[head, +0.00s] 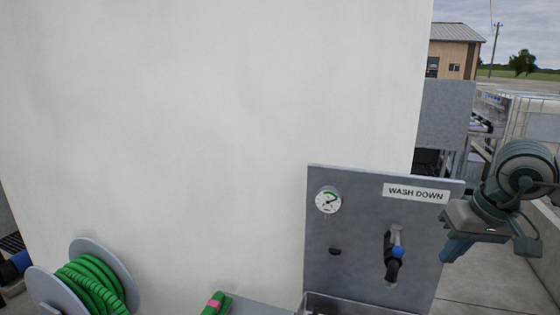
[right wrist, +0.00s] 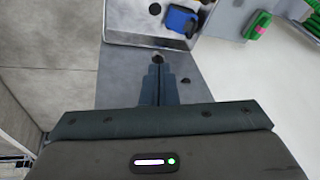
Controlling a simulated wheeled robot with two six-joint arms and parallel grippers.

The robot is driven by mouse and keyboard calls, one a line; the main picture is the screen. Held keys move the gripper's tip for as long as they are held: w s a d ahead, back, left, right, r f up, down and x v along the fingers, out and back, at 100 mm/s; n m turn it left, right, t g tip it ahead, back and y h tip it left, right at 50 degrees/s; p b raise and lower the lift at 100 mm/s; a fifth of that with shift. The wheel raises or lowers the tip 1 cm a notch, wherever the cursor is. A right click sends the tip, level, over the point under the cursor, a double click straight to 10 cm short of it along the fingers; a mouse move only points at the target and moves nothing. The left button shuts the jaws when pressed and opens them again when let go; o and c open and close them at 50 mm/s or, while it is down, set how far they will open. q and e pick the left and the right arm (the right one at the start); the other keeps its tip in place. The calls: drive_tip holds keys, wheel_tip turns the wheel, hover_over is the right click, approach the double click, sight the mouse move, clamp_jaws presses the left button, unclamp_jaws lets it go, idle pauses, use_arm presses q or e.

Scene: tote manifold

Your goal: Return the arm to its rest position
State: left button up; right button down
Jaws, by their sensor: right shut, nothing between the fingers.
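My right arm comes in at the right edge of the head view. Its gripper (head: 454,252) hangs in the air just right of the grey wash-down panel (head: 345,235), with its fingers pointing down. In the right wrist view the two fingers (right wrist: 158,82) are together with nothing between them. The gripper appears clear of the panel and holds nothing. My left gripper is in neither view.
The panel carries a gauge (head: 328,200), a "WASH DOWN" label (head: 416,194) and a tap with a blue part (head: 394,258). A basin (head: 340,303) is below. A green hose reel (head: 88,283) stands lower left. A white wall (head: 200,120) fills the middle.

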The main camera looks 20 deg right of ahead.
drive_tip(key=w+a+f+m+t+y, duration=0.1)
drive_tip(key=w+a+m+t+y, duration=0.2)
drive_tip(key=a+m+y, duration=0.45)
drive_tip(key=w+a+f+m+t+y, duration=0.1)
drive_tip(key=w+a+m+t+y, duration=0.2)
drive_tip(key=a+m+y, duration=0.45)
drive_tip(key=d+f+n+t+h, duration=0.4)
drive_tip(key=f+n+h, duration=0.4)
drive_tip(key=n, duration=1)
drive_tip(key=d+f+n+t+h, duration=0.35)
drive_tip(key=f+n+h, duration=0.45)
drive_tip(key=n, duration=0.9)
drive_tip(key=s+a+f+m+g+h, duration=0.1)
drive_tip(key=s+a+f+m+g, duration=0.3)
drive_tip(key=s+f+m+g, duration=0.5)
drive_tip(key=s+a+f+m+g, duration=0.3)
drive_tip(key=s+f+m+g, duration=0.3)
drive_tip(key=s+f, duration=0.5)
wheel_tip(320, 180, down, 33)
drive_tip(key=s+d+m, duration=0.2)
drive_tip(key=d, duration=0.1)
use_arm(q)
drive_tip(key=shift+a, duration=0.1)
use_arm(e)
drive_tip(key=s+f+g, duration=0.1)
drive_tip(key=s+f, duration=1.5)
drive_tip(key=s, duration=0.1)
drive_tip(key=shift+s+d+f, duration=0.15)
drive_tip(key=shift+d+f, duration=0.1)
drive_tip(key=shift+d, duration=0.15)
